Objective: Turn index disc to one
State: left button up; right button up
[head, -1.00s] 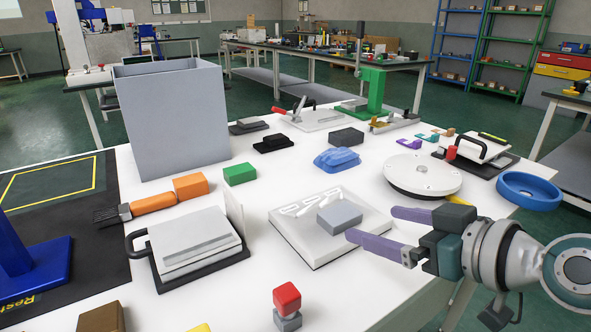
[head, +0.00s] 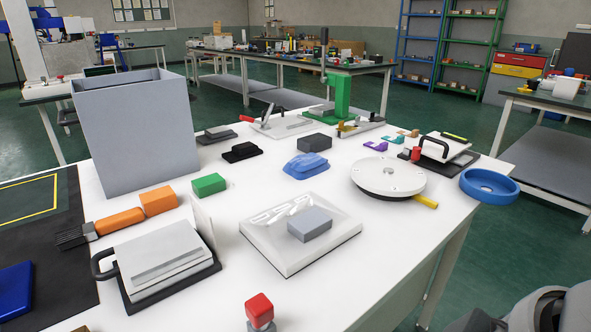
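The index disc (head: 385,174) is a white round plate with small marks on top. It lies on the right part of the white table, on a dark base edge. A yellow tab (head: 425,201) sticks out at its front right side. The marks on the disc are too small to read. Neither of my grippers shows in the head view. Only a grey part of my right arm (head: 545,308) shows in the bottom right corner, well apart from the disc.
A blue ring-shaped dish (head: 489,185) stands right of the disc. A fixture with a black handle (head: 437,147) and red knob is behind it. A white panel with a grey block (head: 310,223) lies to the front left. The table's right edge is close to the disc.

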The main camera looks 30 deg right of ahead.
aim_at(380, 175)
jog(key=z, duration=1.55)
